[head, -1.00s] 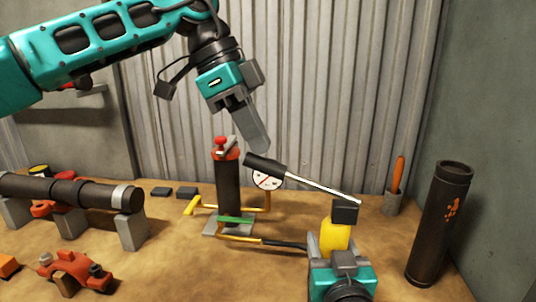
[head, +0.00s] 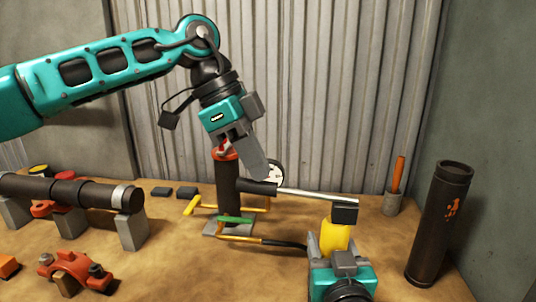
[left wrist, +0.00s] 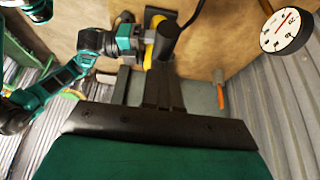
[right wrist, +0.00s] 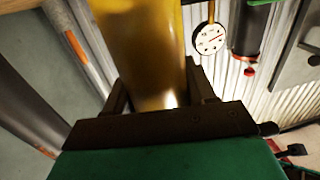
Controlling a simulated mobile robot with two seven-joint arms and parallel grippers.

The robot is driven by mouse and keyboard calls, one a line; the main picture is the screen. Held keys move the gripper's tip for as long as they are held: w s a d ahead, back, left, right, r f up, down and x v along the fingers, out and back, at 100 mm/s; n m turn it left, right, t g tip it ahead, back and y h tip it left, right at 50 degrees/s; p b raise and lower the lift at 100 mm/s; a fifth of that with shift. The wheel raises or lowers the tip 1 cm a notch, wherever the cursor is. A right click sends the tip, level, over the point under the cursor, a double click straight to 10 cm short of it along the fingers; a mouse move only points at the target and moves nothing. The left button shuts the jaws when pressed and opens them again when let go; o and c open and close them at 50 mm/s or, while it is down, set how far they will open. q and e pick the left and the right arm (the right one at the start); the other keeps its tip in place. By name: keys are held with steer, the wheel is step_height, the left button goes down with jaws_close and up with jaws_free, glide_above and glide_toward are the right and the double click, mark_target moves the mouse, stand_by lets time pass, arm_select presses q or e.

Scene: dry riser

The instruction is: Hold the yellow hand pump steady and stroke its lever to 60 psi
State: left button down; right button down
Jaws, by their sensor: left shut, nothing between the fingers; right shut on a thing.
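The yellow hand pump (head: 336,236) stands upright on the table at the front. My right gripper (head: 334,250) is shut around its body; the yellow barrel fills the right wrist view (right wrist: 143,50). The pump's lever (head: 318,194) runs left from the black pump head, nearly level, to a black grip (head: 257,187). My left gripper (head: 264,172) is shut and empty, its fingertips down at the top of that grip; exact contact is hard to tell. The white gauge (head: 275,175) is partly hidden behind my left fingers. It shows in the left wrist view (left wrist: 287,30), but its reading is too small to tell.
A dark riser pipe (head: 229,190) with a red top stands behind the lever grip. A tall black pipe (head: 440,225) and a cup with an orange-handled tool (head: 393,203) stand at right. A dark pipe on blocks (head: 65,190) and a red clamp (head: 75,270) lie at left.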

arm_select(q)
steer(key=a, duration=0.3)
steer(key=shift+w+r, duration=0.2)
steer(key=shift+r, duration=0.2)
steer(key=v, duration=1.2)
steer(key=shift+d, duration=0.15)
steer(key=d, duration=0.3)
steer(key=d+f, duration=0.1)
steer(key=d, duration=0.1)
steer(key=shift+s, duration=0.4)
steer(key=shift+d+f, duration=0.1)
